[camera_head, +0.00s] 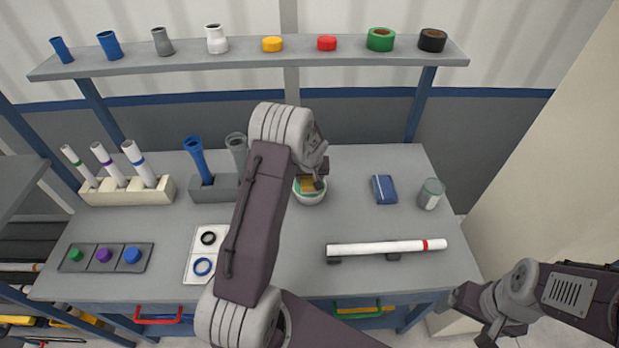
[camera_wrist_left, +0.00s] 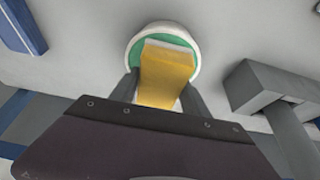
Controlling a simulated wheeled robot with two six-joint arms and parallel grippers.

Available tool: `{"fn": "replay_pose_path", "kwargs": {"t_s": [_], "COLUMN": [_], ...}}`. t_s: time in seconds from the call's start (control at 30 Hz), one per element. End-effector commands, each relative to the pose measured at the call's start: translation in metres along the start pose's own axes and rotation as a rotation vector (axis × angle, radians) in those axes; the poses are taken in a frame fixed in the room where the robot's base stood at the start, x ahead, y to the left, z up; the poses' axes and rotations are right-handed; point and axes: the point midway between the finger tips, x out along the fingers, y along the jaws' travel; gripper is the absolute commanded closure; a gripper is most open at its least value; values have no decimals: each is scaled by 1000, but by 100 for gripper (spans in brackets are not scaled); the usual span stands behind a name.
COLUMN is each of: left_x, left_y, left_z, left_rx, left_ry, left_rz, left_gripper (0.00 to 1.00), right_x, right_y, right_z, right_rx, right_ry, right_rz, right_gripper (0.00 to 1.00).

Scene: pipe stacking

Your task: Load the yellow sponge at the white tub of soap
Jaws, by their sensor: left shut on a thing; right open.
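The yellow sponge (camera_wrist_left: 166,72) is held between the two fingers of my left gripper (camera_wrist_left: 160,98), which is shut on it. The white tub (camera_head: 310,197) with green soap inside stands on the table, just right of my left arm. The sponge (camera_head: 307,185) is at the tub's opening, and its far end overlaps the green soap in the left wrist view. I cannot tell how firmly it touches the soap. The tub's rim (camera_wrist_left: 131,45) shows around the sponge there. My right gripper (camera_head: 487,335) is open and empty, off the table's front right edge.
A blue block (camera_head: 384,189) and a grey-green jar (camera_head: 430,194) stand right of the tub. A white pipe with a red band (camera_head: 385,247) lies on supports in front. Holders with pipes (camera_head: 127,190) stand at left. A grey holder (camera_wrist_left: 262,84) is close beside my left gripper.

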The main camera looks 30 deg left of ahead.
Motion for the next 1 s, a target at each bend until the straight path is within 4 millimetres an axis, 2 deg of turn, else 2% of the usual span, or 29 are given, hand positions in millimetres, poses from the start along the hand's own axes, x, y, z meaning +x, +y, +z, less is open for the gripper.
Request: {"fn": "replay_pose_path", "kwargs": {"t_s": [1.0], "left_x": [9], "left_y": [0], "left_z": [4], "left_rx": [0], "left_ry": [0], "left_rz": [0], "left_gripper": [78], "right_x": [10], "right_y": [0], "right_z": [1], "right_rx": [0], "right_ry": [0], "right_rz": [0], "right_gripper": [15]}}
